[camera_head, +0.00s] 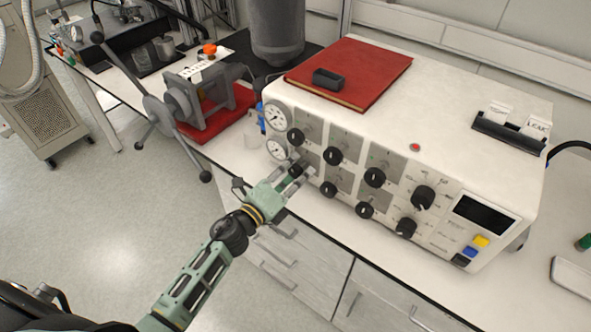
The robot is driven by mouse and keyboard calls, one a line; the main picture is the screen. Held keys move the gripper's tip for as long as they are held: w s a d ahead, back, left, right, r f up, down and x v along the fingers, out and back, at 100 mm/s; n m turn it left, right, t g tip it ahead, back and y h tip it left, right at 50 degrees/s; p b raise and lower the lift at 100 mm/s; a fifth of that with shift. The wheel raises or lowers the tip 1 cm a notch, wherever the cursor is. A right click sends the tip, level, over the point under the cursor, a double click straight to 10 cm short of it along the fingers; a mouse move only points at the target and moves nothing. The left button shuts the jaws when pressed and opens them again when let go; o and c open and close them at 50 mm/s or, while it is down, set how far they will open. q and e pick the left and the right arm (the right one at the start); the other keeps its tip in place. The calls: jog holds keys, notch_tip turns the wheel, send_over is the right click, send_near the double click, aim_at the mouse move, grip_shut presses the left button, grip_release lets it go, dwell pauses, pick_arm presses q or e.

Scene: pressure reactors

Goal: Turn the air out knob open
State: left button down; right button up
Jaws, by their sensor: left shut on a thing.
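The control box (480,110) is a white unit with several black knobs in two rows on its front panel. The labels are too small to read, so I cannot tell by name which one is the air out knob. My green left gripper (297,171) is at the lower left of the panel, shut on the leftmost knob of the lower row (296,169). The fingers partly hide this knob, and its exact angle is unclear. My right gripper is not in view.
Two round gauges (276,116) sit on the panel's left edge, close to my gripper. A red book (365,72) with a dark box (328,79) lies on top. A clamp-like device with a long handle (199,100) stands at left. Drawers (300,258) are below.

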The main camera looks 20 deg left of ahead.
pick_arm(q)
jog(key=n, duration=0.2)
jog(key=f+n+p, duration=0.1)
jog(key=n, duration=0.1)
jog(key=shift+s+n, duration=0.2)
jog(key=shift+n, duration=0.2)
jog(key=n, duration=0.2)
jog(key=n+p, duration=0.1)
jog(key=n, duration=0.2)
jog(key=shift+s+d+p, duration=0.1)
jog(key=shift+d+p, duration=0.1)
jog(key=shift+p, duration=0.1)
jog(key=n, duration=0.3)
jog(key=n+p, duration=0.1)
jog(key=n, duration=0.1)
jog(key=shift+d+r+n, duration=0.1)
jog(key=shift+d+n, duration=0.1)
jog(key=shift+n, duration=0.2)
jog(key=n+p, duration=0.1)
jog(key=n, duration=0.3)
jog(key=shift+d+n, duration=0.1)
jog(key=shift+n, duration=0.2)
jog(key=c, duration=1.5)
grip_release()
jog(key=shift+s+d+r, duration=0.1)
jog(key=shift+c, duration=0.2)
jog(key=shift+a+r, duration=0.15)
jog(key=shift+a, duration=0.05)
